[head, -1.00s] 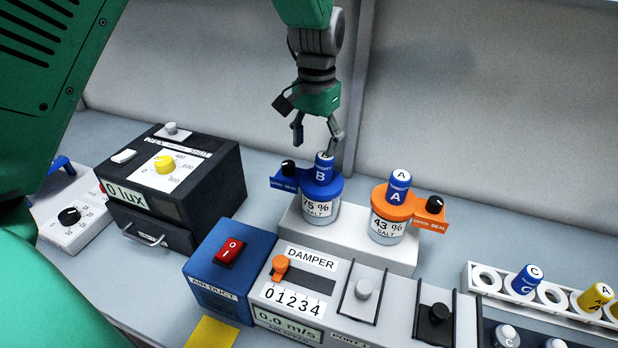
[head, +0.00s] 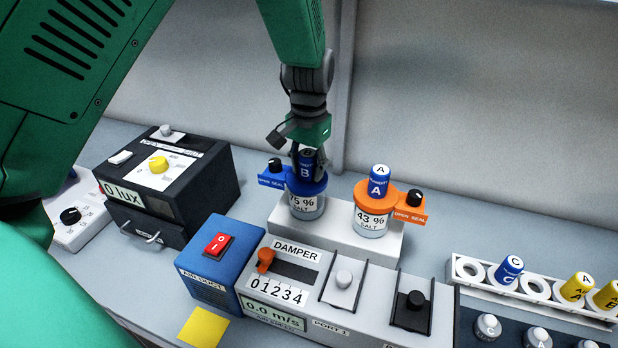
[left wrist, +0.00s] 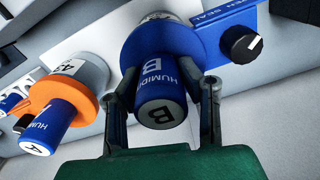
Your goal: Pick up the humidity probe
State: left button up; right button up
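A blue humidity probe marked B (head: 306,172) stands upright in the blue-collared 75 % salt jar (head: 306,206). My left gripper (head: 308,172) has come down over it from above. In the left wrist view the fingers stand on either side of probe B (left wrist: 165,85), with narrow gaps showing; they look open around it. A second blue humidity probe marked A (head: 378,182) stands in the orange-collared 43 % salt jar (head: 370,220); it also shows at the left of the left wrist view (left wrist: 45,135). My right gripper is not in view.
Both jars stand on a white block (head: 335,233). Seal knobs stick out beside them, a black one (head: 275,165) left and another (head: 414,197) right. The damper panel (head: 290,275) lies in front, the lux box (head: 170,190) left, and a probe rack (head: 535,290) right.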

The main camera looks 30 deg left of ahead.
pick_arm(q)
jog(key=shift+s+d, duration=0.1)
jog(key=shift+d, duration=0.4)
jog(key=shift+a+f, duration=0.2)
jog(key=shift+a, duration=0.6)
grip_shut()
jog(key=shift+a+r, duration=0.15)
jog(key=shift+a, duration=0.05)
jog(key=r, duration=0.3)
jog(key=d+r, duration=0.1)
jog(key=r, duration=0.5)
jog(key=shift+d+b, duration=0.2)
jog(key=shift+b, duration=0.2)
jog(key=shift+a+r, duration=0.15)
jog(key=shift+r, duration=0.2)
jog(key=shift+a, duration=0.5)
